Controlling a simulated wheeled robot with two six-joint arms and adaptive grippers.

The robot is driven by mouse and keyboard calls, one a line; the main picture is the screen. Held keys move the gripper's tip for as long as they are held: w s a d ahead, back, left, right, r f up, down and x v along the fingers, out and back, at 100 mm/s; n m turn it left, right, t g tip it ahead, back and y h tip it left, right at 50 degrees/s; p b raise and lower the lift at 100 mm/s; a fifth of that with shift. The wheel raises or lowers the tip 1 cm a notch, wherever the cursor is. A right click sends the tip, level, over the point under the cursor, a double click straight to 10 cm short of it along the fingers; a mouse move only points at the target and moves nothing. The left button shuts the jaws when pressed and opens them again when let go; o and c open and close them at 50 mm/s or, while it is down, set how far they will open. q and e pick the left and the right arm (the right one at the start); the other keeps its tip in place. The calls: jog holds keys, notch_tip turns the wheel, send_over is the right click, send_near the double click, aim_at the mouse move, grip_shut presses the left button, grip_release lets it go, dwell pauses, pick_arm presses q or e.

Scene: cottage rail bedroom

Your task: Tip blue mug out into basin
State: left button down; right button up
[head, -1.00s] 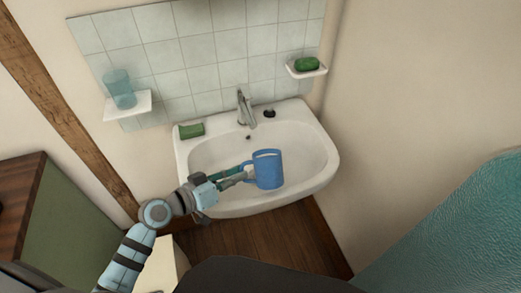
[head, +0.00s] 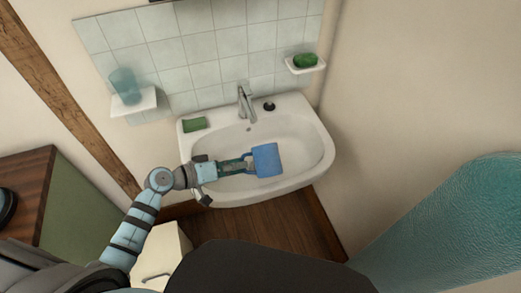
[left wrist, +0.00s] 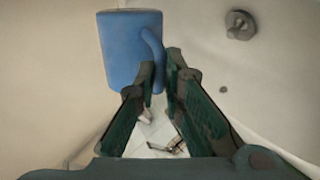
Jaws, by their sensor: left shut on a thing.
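The blue mug (head: 266,160) is over the bowl of the white basin (head: 318,132). It is tilted over, and its side faces the head camera. Its mouth and any contents are hidden from that view. My left gripper (head: 249,164) is shut on the mug's handle, to the left of the mug. In the left wrist view, the mug (left wrist: 125,50) is beyond the fingertips (left wrist: 160,72), with its handle between them. I cannot tell whether anything is pouring out. My right gripper is not in view.
A chrome tap (head: 246,102) stands at the basin's back, with a dark stopper (head: 269,106) beside it. A green block (head: 194,124) lies on the left rim. Wall shelves hold a glass (head: 125,85) and green soap (head: 305,60). The bowl's right side is free.

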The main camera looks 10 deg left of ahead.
pick_arm(q)
jog(key=shift+w+f+g+h, duration=0.1)
jog(key=shift+g+h, duration=0.2)
dwell(0.4)
jog(key=shift+h+p, duration=0.3)
jog(key=shift+p, duration=0.05)
